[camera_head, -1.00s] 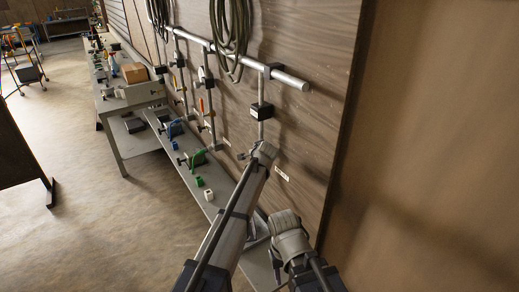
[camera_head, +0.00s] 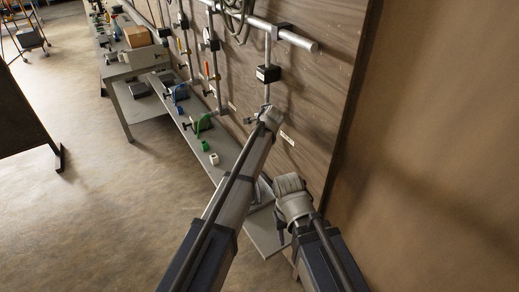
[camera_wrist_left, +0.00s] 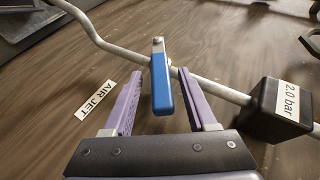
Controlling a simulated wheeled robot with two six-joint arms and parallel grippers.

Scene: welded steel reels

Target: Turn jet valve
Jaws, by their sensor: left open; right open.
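The jet valve's blue handle (camera_wrist_left: 161,84) shows in the left wrist view, hanging from a bolt on the bent metal pipe (camera_wrist_left: 213,87). A white label reading AIR JET (camera_wrist_left: 96,99) is on the wood panel left of it. My left gripper (camera_wrist_left: 160,73) is open, with one purple finger on each side of the handle. A gap shows at the left finger; the right finger is close to the handle, and contact cannot be told. In the head view the left wrist hides this valve. My right gripper (camera_head: 281,230) is open and empty, low near the bench end.
A black box marked 2.0 bar (camera_wrist_left: 278,109) sits on the pipe right of the valve. In the head view, a narrow bench (camera_head: 267,234) runs along the panel, with a green clamp-like part (camera_head: 202,124) and a white block (camera_head: 214,159). Open floor lies to the left.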

